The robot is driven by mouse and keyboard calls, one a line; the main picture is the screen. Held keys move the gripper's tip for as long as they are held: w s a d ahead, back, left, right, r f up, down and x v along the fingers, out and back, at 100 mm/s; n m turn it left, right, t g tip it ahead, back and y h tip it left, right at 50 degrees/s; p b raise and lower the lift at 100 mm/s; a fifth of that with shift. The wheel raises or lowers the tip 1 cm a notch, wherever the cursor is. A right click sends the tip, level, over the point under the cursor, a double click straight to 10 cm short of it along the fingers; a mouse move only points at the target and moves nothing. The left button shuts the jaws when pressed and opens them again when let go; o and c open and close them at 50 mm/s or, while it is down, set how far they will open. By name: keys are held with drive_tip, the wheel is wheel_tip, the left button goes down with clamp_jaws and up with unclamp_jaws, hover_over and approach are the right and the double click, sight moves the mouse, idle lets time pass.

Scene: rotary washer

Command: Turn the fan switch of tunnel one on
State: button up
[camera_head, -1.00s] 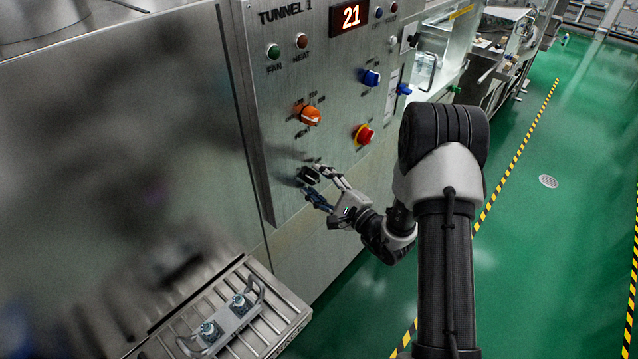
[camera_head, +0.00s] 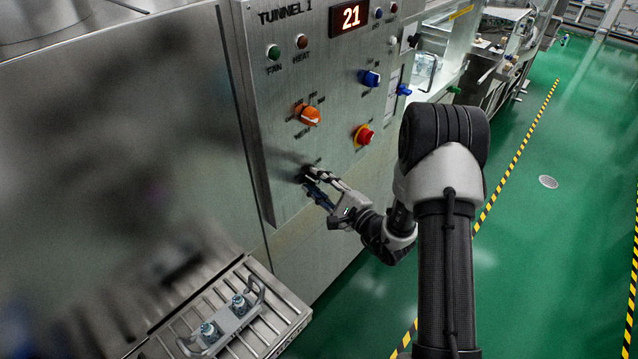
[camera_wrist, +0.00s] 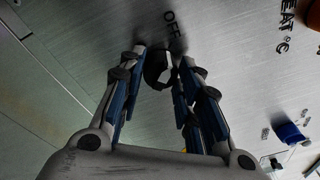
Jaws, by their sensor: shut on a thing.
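The tunnel one panel (camera_head: 275,95) is a grey metal plate marked "TUNNEL 1" with a red "21" display. The fan switch, a black knob (camera_head: 305,173), sits low on its left side. My gripper (camera_head: 316,178) reaches it from the lower right and is shut on it. In the wrist view the black knob (camera_wrist: 158,68) is between the fingertips of my gripper (camera_wrist: 160,62), beside the printed word "OFF". The green fan lamp (camera_head: 273,51) is at the upper left.
An orange knob (camera_head: 308,115), a red button on yellow (camera_head: 363,135) and a blue knob (camera_head: 370,78) stand out above my gripper. A slatted conveyor (camera_head: 285,305) with a metal carrier is at the lower left. Green floor (camera_head: 530,240) is open at right.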

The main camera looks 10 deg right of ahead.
drive_tip(key=m, duration=0.4)
drive_tip(key=shift+r+g+p, duration=0.1)
drive_tip(key=shift+g+p, duration=0.2)
drive_tip(key=shift+p, duration=0.1)
drive_tip(key=m+p, duration=0.1)
drive_tip(key=m, duration=0.3)
drive_tip(key=shift+r+g, duration=0.1)
drive_tip(key=shift+g, duration=0.2)
drive_tip(key=m+p, duration=0.1)
drive_tip(key=m, duration=0.3)
drive_tip(key=shift+g+p, duration=0.3)
drive_tip(key=shift+m+g+y+p, duration=0.3)
drive_tip(key=shift+m+y+p, duration=0.3)
drive_tip(key=shift+m, duration=1.5)
drive_tip(key=shift+o, duration=0.2)
drive_tip(key=shift+c, duration=0.2)
drive_tip(key=o, duration=1.1)
